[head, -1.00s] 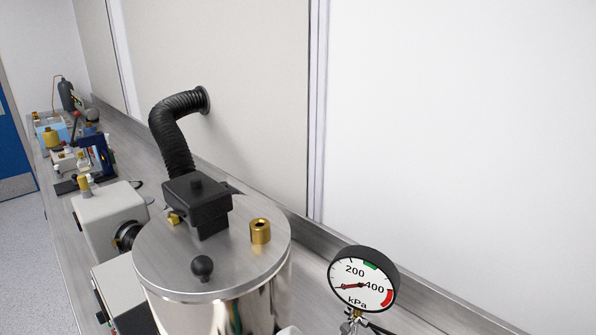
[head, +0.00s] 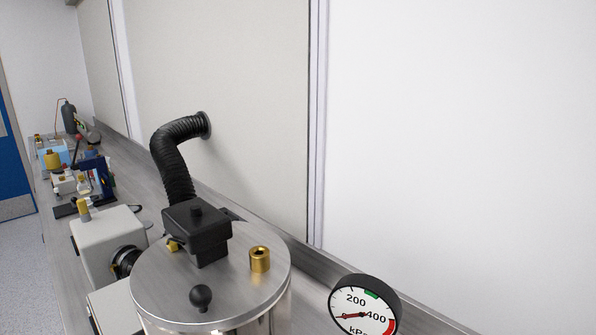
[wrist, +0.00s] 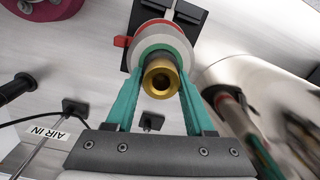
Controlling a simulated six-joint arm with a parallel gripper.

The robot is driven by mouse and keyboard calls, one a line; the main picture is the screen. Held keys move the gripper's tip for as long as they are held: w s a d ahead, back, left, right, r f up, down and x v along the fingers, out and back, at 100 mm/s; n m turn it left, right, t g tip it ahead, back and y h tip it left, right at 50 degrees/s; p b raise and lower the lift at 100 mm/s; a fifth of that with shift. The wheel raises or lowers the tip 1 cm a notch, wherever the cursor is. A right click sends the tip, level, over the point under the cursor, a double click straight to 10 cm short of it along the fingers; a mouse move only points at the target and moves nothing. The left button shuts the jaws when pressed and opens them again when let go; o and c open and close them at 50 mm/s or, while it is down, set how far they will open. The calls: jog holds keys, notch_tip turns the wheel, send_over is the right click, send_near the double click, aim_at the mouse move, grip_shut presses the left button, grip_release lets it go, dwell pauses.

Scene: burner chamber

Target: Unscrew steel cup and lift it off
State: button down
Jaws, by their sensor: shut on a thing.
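In the wrist view, my gripper (wrist: 160,82) has two teal fingers, shut on a round light-grey metal body that looks like the steel cup (wrist: 143,48). A brass nozzle (wrist: 162,80) with a dark collar and a round hole faces the camera between the fingers, in front of the cup. A green ring lies around the collar. A red tab (wrist: 121,41) shows at the cup's left, with a dark plate behind. I cannot tell whether the cup is still threaded on. Neither gripper nor cup shows in the head view.
A shiny steel chamber (head: 205,285) stands close by; its wall (wrist: 255,90) is right of the gripper, mirroring it. A pressure gauge (head: 364,305) stands beside it. A small stand (wrist: 73,106) and an "AIR IN" label (wrist: 48,132) are at left. A black hose (head: 172,160) runs to the wall.

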jog(key=n, duration=0.5)
jog(key=shift+a, duration=0.15)
jog(key=shift+r, duration=0.55)
jog(key=shift+r, duration=1.45)
jog(key=shift+r, duration=3.8)
